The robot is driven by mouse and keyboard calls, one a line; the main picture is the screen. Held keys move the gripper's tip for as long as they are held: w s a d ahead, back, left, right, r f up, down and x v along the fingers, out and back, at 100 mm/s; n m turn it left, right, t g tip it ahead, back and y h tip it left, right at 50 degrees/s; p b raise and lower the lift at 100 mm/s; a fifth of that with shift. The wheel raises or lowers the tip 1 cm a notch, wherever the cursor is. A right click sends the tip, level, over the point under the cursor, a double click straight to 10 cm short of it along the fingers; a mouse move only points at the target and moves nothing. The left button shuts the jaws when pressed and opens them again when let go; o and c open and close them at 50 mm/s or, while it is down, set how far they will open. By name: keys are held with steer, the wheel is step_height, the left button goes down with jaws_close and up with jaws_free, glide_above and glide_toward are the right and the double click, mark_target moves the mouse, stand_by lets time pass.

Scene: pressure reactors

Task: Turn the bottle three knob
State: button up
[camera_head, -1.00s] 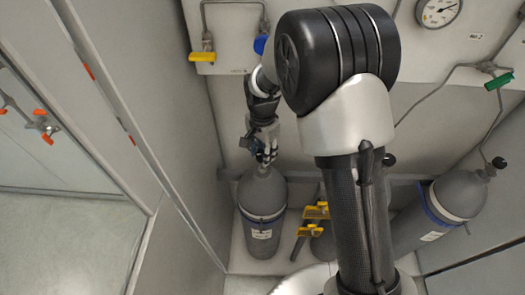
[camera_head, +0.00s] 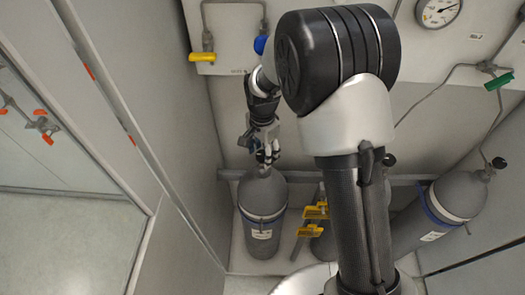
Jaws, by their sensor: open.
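Three grey gas bottles stand in the bay: a left bottle (camera_head: 262,200), a middle one (camera_head: 322,245) mostly hidden behind my arm, and a right one (camera_head: 461,195) leaning in the picture. I cannot tell from any label which is bottle three. My gripper (camera_head: 266,163) is open, fingers pointing down at the top of the left bottle. The fingers hide that bottle's knob, and I cannot tell whether they touch it. A dark knob (camera_head: 499,162) shows on the right bottle, and another (camera_head: 389,160) shows beside my arm.
Yellow-handled valves (camera_head: 316,212) sit low, right of the left bottle. A yellow handle (camera_head: 202,57), a green handle (camera_head: 499,81) and a gauge (camera_head: 438,11) are on the back wall. A grey rail (camera_head: 230,174) runs behind the bottles. The left side wall is close.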

mark_target(263, 155)
stand_by(0.3)
step_height(263, 155, up, 12)
stand_by(0.4)
stand_by(0.4)
